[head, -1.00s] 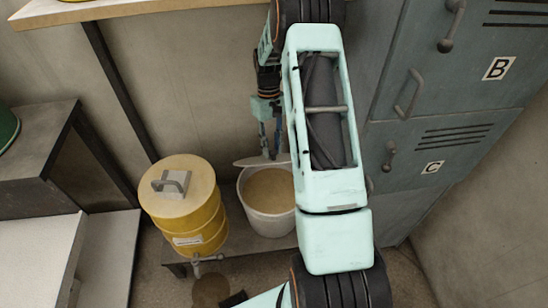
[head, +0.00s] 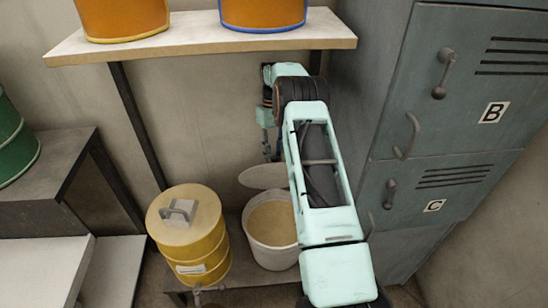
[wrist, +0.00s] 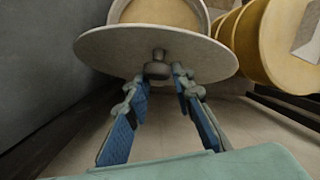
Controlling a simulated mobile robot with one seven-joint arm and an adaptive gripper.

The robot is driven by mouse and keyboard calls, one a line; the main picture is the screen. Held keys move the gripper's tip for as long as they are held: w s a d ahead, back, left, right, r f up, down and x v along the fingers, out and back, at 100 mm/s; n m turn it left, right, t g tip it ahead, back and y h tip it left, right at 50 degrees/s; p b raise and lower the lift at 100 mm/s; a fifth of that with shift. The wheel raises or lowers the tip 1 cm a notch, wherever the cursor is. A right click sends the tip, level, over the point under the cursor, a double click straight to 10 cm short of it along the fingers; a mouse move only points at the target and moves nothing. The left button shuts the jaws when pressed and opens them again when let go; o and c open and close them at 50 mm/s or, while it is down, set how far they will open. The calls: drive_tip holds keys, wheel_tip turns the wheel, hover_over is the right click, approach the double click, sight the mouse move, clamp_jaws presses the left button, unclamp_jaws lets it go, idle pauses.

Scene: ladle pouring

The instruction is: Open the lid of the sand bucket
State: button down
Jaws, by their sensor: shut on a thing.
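The sand bucket (head: 270,253) is a white pail on a low shelf, filled with tan sand (head: 272,222). Its round, pale grey lid (head: 262,177) is off the opening, held tilted behind and above the bucket's back rim. In the wrist view the lid (wrist: 110,45) fills the upper middle, with its knob (wrist: 158,69) facing my gripper. The bucket (wrist: 205,14) shows beyond it. My gripper (wrist: 160,80) is shut on the knob, with one blue-padded finger on each side. In the head view my gripper (head: 267,150) is partly hidden behind my arm.
A yellow drum (head: 190,245) with a grey top handle stands just left of the bucket. Grey lockers (head: 440,130) stand at the right. A shelf (head: 200,45) with orange containers is above. A green drum (head: 15,140) is at the far left.

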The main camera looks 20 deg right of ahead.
drive_tip(key=shift+d+f, duration=0.15)
drive_tip(key=shift+d, duration=0.45)
drive_tip(key=c, duration=1.7)
unclamp_jaws()
drive_tip(key=shift+o, duration=0.2)
drive_tip(key=shift+a, duration=0.1)
drive_tip(key=shift+a, duration=0.1)
drive_tip(key=shift+w, duration=0.1)
drive_tip(key=v, duration=0.7)
drive_tip(key=shift+r, duration=0.2)
